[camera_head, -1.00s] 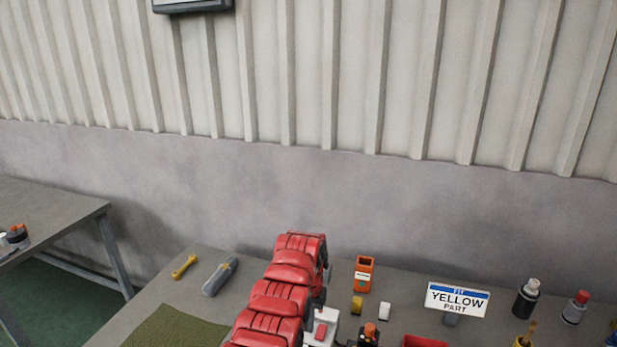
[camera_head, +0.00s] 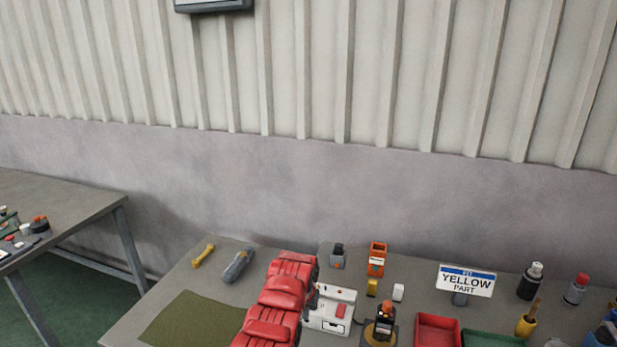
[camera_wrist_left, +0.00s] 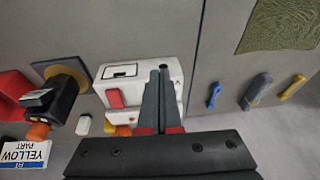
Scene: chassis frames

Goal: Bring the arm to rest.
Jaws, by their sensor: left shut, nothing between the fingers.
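My left arm, in red segmented covers, reaches over the bench in the lower middle of the head view. My left gripper (camera_head: 313,297) is mostly hidden behind these covers, beside a white box (camera_head: 333,316). In the left wrist view the dark gripper fingers (camera_wrist_left: 162,75) are together with nothing between them. They overlap the edge of the white box (camera_wrist_left: 172,72) in that view; I cannot tell whether they touch it. My right gripper is not in view.
On the bench are a green mat (camera_head: 190,322), yellow wrench (camera_head: 203,256), grey-handled tool (camera_head: 238,266), orange holder (camera_head: 377,259), black device (camera_head: 382,326), red tray (camera_head: 438,334) and "YELLOW PART" sign (camera_head: 466,281). Another table (camera_head: 75,208) stands left.

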